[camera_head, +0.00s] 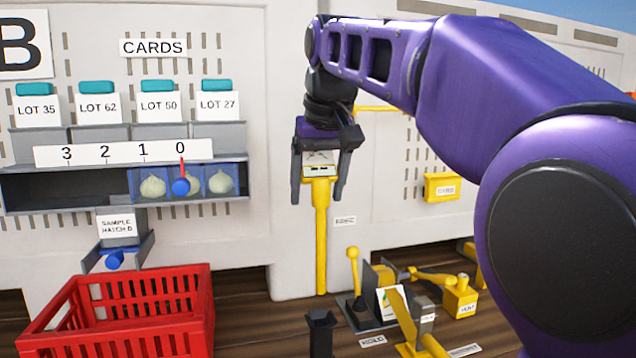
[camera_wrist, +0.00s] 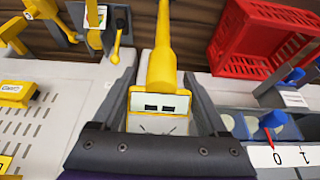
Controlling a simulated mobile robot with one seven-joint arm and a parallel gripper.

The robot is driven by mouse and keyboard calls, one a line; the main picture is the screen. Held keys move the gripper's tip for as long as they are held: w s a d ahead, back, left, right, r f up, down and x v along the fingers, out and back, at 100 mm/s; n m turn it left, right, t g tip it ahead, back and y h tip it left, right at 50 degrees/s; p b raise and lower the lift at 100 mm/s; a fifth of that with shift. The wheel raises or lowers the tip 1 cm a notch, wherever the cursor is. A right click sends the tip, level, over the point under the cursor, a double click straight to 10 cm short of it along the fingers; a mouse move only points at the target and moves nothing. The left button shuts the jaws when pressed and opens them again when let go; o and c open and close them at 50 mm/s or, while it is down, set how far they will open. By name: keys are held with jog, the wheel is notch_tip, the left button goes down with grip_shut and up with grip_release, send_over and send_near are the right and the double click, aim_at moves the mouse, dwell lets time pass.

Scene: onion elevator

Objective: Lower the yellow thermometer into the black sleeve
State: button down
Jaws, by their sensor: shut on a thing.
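The yellow thermometer (camera_head: 321,230) hangs upright with its long stem pointing down. Its head has a pale face with two dark marks, seen in the wrist view (camera_wrist: 160,103). My gripper (camera_head: 320,185) is shut on the thermometer's head, one finger on each side. The black sleeve (camera_head: 320,332) stands at the bottom of the head view, with its open top below the stem's tip in the picture. The stem and the sleeve are apart. The sleeve's lower part is cut off by the frame, and I cannot make it out in the wrist view.
A red crate (camera_head: 185,310) stands at the lower left. Yellow and grey fixtures with levers (camera_head: 352,268) stand right of the sleeve. A yellow vent block (camera_head: 460,296) is farther right. A shelf with blue onion bins (camera_head: 222,197) is on the wall at left.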

jog(key=shift+f, duration=1.1)
jog(key=shift+f+b, duration=4.7)
jog(key=shift+f, duration=2.45)
grip_release()
